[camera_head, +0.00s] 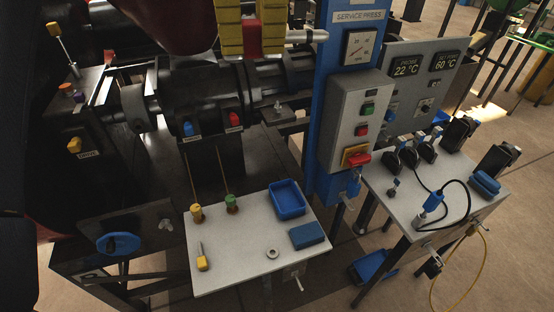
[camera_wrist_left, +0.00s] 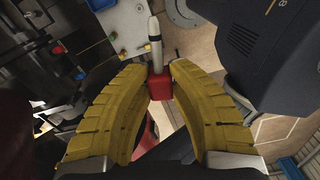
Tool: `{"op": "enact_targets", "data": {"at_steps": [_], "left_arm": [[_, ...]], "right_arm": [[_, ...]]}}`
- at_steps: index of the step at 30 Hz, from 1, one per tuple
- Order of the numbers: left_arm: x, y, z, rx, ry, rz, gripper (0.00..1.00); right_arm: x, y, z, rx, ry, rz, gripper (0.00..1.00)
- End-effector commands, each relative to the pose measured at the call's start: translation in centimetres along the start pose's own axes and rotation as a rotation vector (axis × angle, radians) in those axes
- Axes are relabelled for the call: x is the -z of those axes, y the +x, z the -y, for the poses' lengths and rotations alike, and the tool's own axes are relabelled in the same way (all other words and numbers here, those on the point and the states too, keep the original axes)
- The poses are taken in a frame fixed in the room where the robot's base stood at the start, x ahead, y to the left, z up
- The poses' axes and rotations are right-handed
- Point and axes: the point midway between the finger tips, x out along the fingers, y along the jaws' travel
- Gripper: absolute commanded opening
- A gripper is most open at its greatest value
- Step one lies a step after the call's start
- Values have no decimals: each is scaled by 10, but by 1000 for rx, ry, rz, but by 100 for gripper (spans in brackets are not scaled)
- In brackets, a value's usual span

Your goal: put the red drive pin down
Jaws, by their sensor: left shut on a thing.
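The red drive pin has a red block head and a pale, grey-tipped shank. My left gripper (camera_head: 248,45) is shut on it, with its two ribbed yellow fingers on either side of the red head. In the head view the pin's shank (camera_head: 302,36) points right, above the dark machine and close to the blue post. In the left wrist view the red head (camera_wrist_left: 160,88) sits between the fingertips (camera_wrist_left: 160,75), with the shank pointing away. The part of the head behind the fingers is hidden. My right gripper is not in view.
The blue service press post (camera_head: 333,100) stands just right of the pin. A light worktable (camera_head: 240,262) below holds a blue tray (camera_head: 287,199), a blue block (camera_head: 307,235), a ring (camera_head: 272,253) and a yellow-handled tool (camera_head: 202,262). Its middle is mostly clear.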

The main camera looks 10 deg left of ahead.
Motion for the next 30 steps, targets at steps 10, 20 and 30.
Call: {"op": "enact_targets", "data": {"at_steps": [10,20,30], "left_arm": [[-64,101,-109,6,-136,-4,0],[-87,222,-196,8,-209,-4,0],[-82,341,-252,6,-228,-2,0]], "right_arm": [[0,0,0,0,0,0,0],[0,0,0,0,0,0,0],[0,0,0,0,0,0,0]]}}
